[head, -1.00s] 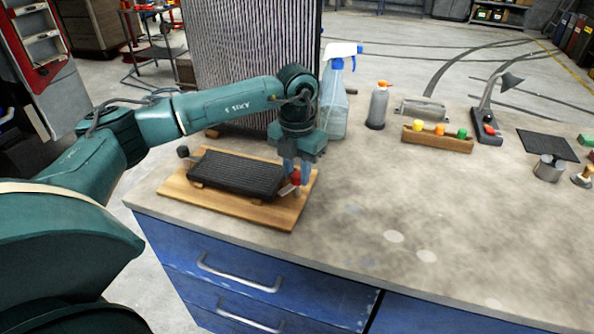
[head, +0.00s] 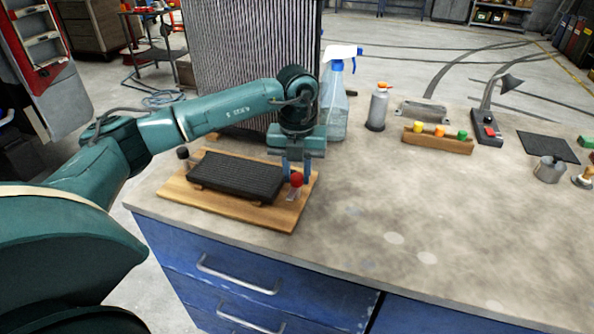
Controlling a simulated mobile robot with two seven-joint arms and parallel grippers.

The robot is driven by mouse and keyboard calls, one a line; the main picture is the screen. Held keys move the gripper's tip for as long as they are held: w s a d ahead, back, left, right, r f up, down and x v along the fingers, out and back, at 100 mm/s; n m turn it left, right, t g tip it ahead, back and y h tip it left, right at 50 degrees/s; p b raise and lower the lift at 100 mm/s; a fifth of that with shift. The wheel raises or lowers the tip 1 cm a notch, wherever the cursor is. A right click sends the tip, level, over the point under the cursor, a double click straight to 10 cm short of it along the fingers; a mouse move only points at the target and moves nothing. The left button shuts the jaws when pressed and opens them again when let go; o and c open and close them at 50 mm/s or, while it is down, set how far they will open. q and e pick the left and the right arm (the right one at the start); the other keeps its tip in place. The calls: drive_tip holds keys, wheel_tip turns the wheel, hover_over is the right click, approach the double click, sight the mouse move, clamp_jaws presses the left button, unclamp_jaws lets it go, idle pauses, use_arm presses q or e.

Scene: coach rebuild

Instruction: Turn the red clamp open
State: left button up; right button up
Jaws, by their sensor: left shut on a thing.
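The red clamp (head: 296,180) shows as a red knob at the right end of a black ribbed block (head: 238,177). The block lies on a wooden board (head: 262,217) near the bench's left front corner. My left gripper (head: 296,172) points down at the clamp, its blue fingers on either side of the red knob, shut on it. The fingers partly hide the clamp's far side. A dark knob (head: 183,152) stands at the board's left end. My right gripper is not in view.
A spray bottle (head: 334,105) stands just behind my left gripper, with a tall finned panel (head: 250,50) behind the arm. A grey bottle (head: 377,108), a wooden rack (head: 438,143) and a lamp (head: 487,122) stand further right. The bench's front middle is clear.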

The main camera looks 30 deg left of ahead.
sight(297, 176)
use_arm(q)
drive_tip(key=shift+r, duration=0.1)
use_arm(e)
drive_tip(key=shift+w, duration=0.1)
use_arm(q)
drive_tip(key=o, duration=1)
wheel_tip(297, 176, up, 13)
drive_tip(key=b, duration=0.1)
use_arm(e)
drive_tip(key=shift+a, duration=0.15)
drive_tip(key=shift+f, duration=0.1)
